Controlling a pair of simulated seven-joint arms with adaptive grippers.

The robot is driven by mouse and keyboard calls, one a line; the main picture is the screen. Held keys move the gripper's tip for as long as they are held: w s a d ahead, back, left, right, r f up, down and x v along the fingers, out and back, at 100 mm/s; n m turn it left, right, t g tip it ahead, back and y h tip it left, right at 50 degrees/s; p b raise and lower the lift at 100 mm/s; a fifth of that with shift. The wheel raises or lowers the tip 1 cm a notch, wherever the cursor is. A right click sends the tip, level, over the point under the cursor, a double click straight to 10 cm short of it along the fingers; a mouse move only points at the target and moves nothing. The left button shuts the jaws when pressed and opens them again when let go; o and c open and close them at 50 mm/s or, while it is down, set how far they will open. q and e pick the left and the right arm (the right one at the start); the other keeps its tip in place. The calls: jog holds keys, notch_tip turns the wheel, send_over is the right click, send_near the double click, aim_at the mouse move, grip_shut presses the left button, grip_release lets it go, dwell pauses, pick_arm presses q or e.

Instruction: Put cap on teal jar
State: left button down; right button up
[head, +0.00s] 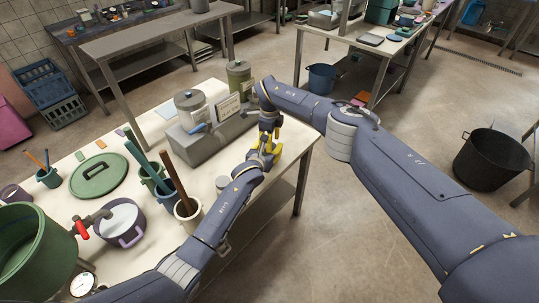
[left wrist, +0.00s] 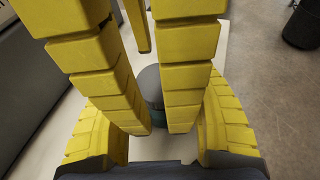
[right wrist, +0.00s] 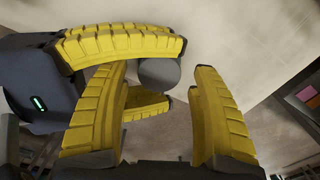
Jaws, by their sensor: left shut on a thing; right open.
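The teal jar (left wrist: 153,99) shows as a narrow strip between yellow fingers in the left wrist view. A grey round cap (left wrist: 149,77) appears to sit on top of it; its flat top faces the camera in the right wrist view (right wrist: 160,73). How firmly it sits I cannot tell. My left gripper (head: 273,150) is shut on the jar from the side. My right gripper (head: 267,138) is open, pointing down, its fingers apart on either side of the cap. In the head view the grippers hide both jar and cap.
The grey machine (head: 200,142) stands left of the grippers. Nearby are a beige cup (head: 187,212) with sticks, a purple pot (head: 122,222) and a green lid (head: 98,175). The table's right edge (head: 312,140) is close to my grippers. A black bin (head: 488,160) stands on the floor.

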pick_arm(q)
jog(key=shift+f, duration=0.1)
pick_arm(e)
jog(key=shift+f, duration=0.75)
jog(key=shift+c, duration=0.4)
jog(key=c, duration=1.3)
jog(key=o, duration=1.3)
jog(key=shift+r, duration=2.25)
